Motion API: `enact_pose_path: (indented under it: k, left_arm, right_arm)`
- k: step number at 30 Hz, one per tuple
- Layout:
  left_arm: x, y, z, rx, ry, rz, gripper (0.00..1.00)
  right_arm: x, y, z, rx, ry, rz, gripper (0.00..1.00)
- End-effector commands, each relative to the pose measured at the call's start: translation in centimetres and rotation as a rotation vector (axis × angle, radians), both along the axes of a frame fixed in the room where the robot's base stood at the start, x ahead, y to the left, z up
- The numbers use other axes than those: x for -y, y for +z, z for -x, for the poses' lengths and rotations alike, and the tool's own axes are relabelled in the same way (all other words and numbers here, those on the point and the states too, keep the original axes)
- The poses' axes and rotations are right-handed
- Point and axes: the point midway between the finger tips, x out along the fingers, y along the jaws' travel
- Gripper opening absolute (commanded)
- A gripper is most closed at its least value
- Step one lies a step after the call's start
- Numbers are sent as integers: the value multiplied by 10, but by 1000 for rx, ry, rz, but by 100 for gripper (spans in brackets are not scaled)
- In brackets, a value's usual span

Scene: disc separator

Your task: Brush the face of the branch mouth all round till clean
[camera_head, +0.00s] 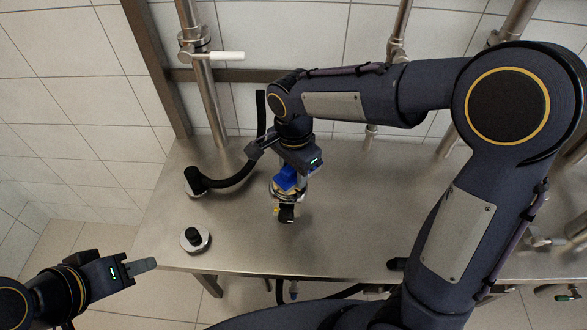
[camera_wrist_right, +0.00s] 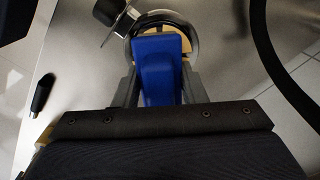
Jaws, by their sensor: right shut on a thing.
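My right gripper (camera_head: 290,172) is shut on a blue brush (camera_head: 287,178), whose blue body (camera_wrist_right: 160,70) shows between the fingers in the wrist view. The brush is over a round steel mouth (camera_wrist_right: 188,30) with a shiny rim. Tan material shows inside and beside the brush; I cannot tell bristles from soil there. In the head view the mouth (camera_head: 290,196) is partly hidden below the gripper. The brush hides much of its face, and contact is not clear. My left gripper (camera_head: 143,265) is empty, off the table's left front edge, its fingers seen edge-on.
A steel table (camera_head: 340,225) carries the fitting. A black hose (camera_head: 232,178) curves at its left. A round disc with a black knob (camera_head: 195,239) lies at the front left. Steel pipes (camera_head: 208,90) stand behind. The table's front middle is mostly clear.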

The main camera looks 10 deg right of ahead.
Motion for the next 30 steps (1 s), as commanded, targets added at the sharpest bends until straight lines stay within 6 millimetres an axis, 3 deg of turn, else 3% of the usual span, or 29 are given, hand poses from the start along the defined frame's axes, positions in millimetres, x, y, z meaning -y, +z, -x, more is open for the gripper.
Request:
enact_pose_path:
  k: [5, 15, 30]
  left_arm:
    - [0, 1, 0, 0, 0, 0, 36]
    - [0, 9, 0, 0, 0, 0, 36]
    - [0, 7, 0, 0, 0, 0, 36]
  right_arm:
    - [-3, 0, -1, -1, 1, 0, 0]
    - [-30, 1, -16, -1, 1, 0, 0]
    - [-31, 0, -15, 0, 1, 0, 0]
